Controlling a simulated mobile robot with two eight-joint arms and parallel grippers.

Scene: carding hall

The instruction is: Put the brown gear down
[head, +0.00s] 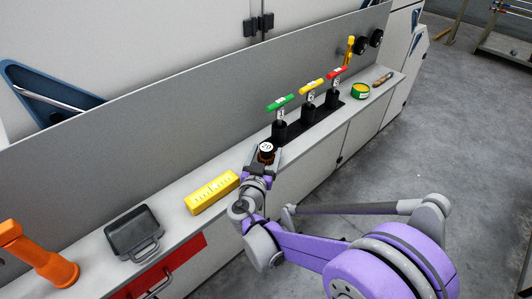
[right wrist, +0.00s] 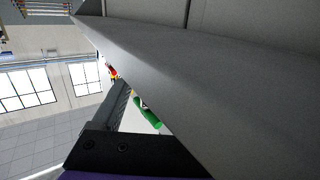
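The brown gear (head: 266,153), dark with a white round label reading 20 on top, is at the middle of the head view, over the grey counter (head: 168,213). My right gripper (head: 265,159) is around it, one finger on each side, and appears shut on it. I cannot tell whether the gear touches the counter. In the right wrist view, a dark part of my right gripper (right wrist: 130,155) shows at the bottom, and the gear cannot be made out. My left gripper is not in view.
Green (head: 280,103), yellow (head: 311,87) and red (head: 337,73) handles stand on a black base behind the gripper. A yellow box (head: 212,192), dark tray (head: 134,232) and orange object (head: 38,254) lie to the left. A green-yellow tin (head: 361,91) is farther right. A grey panel (head: 190,125) backs the counter.

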